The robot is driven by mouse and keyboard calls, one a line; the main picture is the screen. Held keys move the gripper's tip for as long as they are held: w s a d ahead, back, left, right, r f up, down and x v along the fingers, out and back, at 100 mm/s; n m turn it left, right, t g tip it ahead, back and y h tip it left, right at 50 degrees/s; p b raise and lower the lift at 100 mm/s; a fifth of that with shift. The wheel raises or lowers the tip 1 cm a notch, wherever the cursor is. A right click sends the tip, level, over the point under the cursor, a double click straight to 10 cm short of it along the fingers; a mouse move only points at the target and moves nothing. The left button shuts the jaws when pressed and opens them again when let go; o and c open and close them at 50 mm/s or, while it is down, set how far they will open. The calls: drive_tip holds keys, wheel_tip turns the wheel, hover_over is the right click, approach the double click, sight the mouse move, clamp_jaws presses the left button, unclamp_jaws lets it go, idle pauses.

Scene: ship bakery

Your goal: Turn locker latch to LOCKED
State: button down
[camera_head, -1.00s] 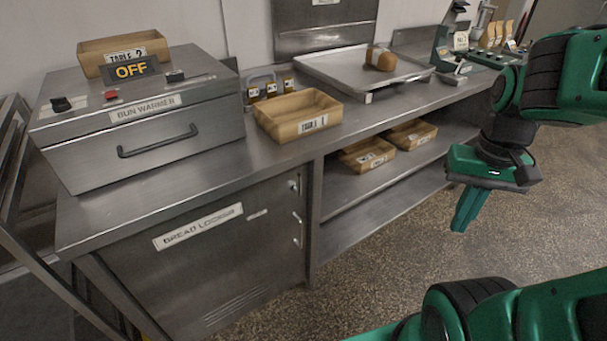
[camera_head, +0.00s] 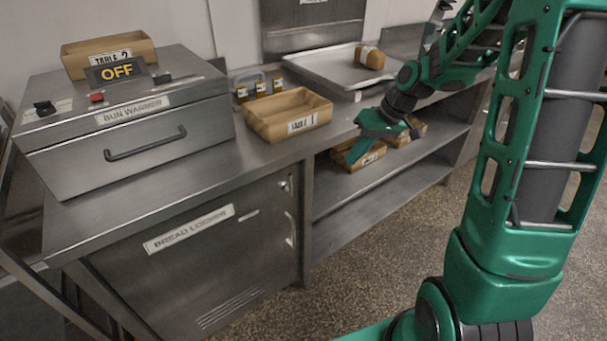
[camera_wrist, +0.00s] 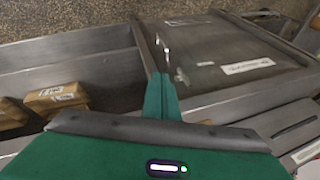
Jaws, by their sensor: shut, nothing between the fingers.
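The bread locker (camera_head: 230,255) is a grey metal door under the counter with a "BREAD LOCKER" label. Its small latch (camera_head: 285,186) is at the door's upper right, above the vertical handle (camera_head: 290,228); its setting is too small to read. In the wrist view the latch (camera_wrist: 181,76) and the handle (camera_wrist: 167,47) show just beyond my fingers. My gripper (camera_head: 360,153) is shut and empty, in front of the open shelf, to the right of the latch and apart from it. My closed fingers also show in the wrist view (camera_wrist: 159,82).
The bun warmer (camera_head: 130,130), reading OFF, stands on the counter with a Table 2 box (camera_head: 110,48) on top. A Table 1 box (camera_head: 290,115) sits near the counter's front edge. Wooden boxes lie on the shelf behind my gripper. The floor before the locker is clear.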

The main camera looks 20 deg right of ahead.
drive_tip(key=w+a+f+n+y, duration=0.1)
drive_tip(key=w+a+f+y, duration=0.1)
drive_tip(key=w, duration=0.4)
drive_tip(key=shift+w+a+f+t, duration=0.4)
drive_tip(key=shift+a+f, duration=0.05)
drive_tip(key=shift+a, duration=0.1)
drive_tip(key=shift+f, duration=0.1)
drive_tip(key=shift+n, duration=0.3)
drive_tip(key=x, duration=0.3)
drive_tip(key=a+x, duration=0.1)
drive_tip(key=x, duration=0.6)
drive_tip(key=shift+s+a, duration=0.3)
drive_tip(key=shift+a, duration=1.2)
